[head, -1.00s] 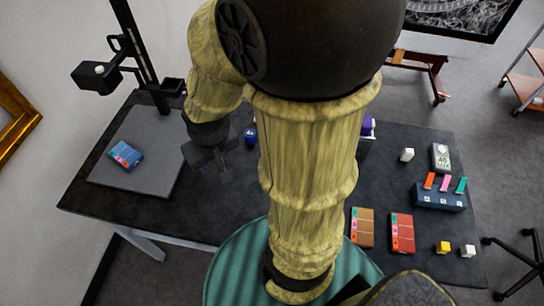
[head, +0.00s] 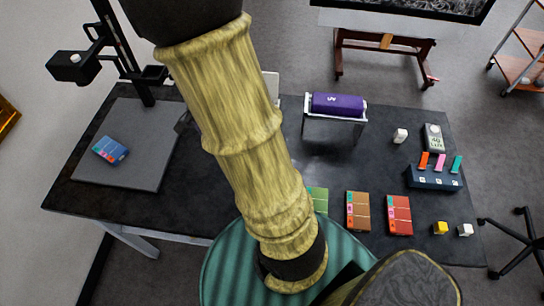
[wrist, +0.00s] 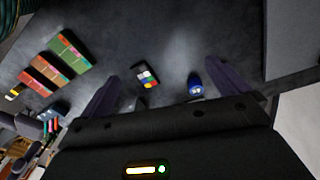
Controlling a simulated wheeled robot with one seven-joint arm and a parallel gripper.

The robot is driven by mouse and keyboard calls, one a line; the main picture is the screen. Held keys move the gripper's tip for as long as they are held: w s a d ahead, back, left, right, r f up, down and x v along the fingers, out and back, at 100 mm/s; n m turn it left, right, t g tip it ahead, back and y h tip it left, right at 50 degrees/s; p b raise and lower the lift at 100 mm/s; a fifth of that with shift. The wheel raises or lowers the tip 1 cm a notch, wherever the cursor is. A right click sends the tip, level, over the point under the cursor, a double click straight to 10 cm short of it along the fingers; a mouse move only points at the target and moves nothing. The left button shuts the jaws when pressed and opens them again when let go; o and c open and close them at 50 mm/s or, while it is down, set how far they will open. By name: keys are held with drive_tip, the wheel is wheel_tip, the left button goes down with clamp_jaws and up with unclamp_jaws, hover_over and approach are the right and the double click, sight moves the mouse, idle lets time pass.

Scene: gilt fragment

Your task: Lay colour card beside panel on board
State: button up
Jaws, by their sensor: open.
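The colour card (wrist: 147,76), a small dark card with coloured patches, lies on the dark table in the wrist view. It is hidden behind my arm in the head view. The blue panel (head: 110,150) lies on the grey board (head: 145,120) at the left of the table, with bare board around it. My gripper (wrist: 162,72) is open and empty. In the wrist view its fingers stand apart on either side of the card, with no contact visible. The head view hides most of the gripper behind my arm.
A blue object (wrist: 195,87) lies near the right finger in the wrist view. Green (head: 318,199), brown (head: 358,211) and red (head: 399,215) panels lie at the table's front. A purple roll (head: 338,104) rests on a stand. The copy stand's column (head: 128,60) rises behind the board.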

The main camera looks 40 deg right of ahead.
drive_tip(key=w+d+f+m+g+h+b, duration=0.2)
drive_tip(key=d+m, duration=0.8)
drive_tip(key=m, duration=0.5)
drive_tip(key=shift+w+f+g+b, duration=0.45)
drive_tip(key=shift+w+g+b, duration=0.15)
drive_tip(key=shift+w, duration=0.05)
drive_tip(key=x, duration=1.2)
drive_tip(key=shift+w+d+f, duration=0.1)
drive_tip(key=shift+d, duration=0.05)
drive_tip(key=shift+p+x, duration=0.7)
drive_tip(key=shift+x, duration=1.95)
drive_tip(key=shift+d, duration=0.15)
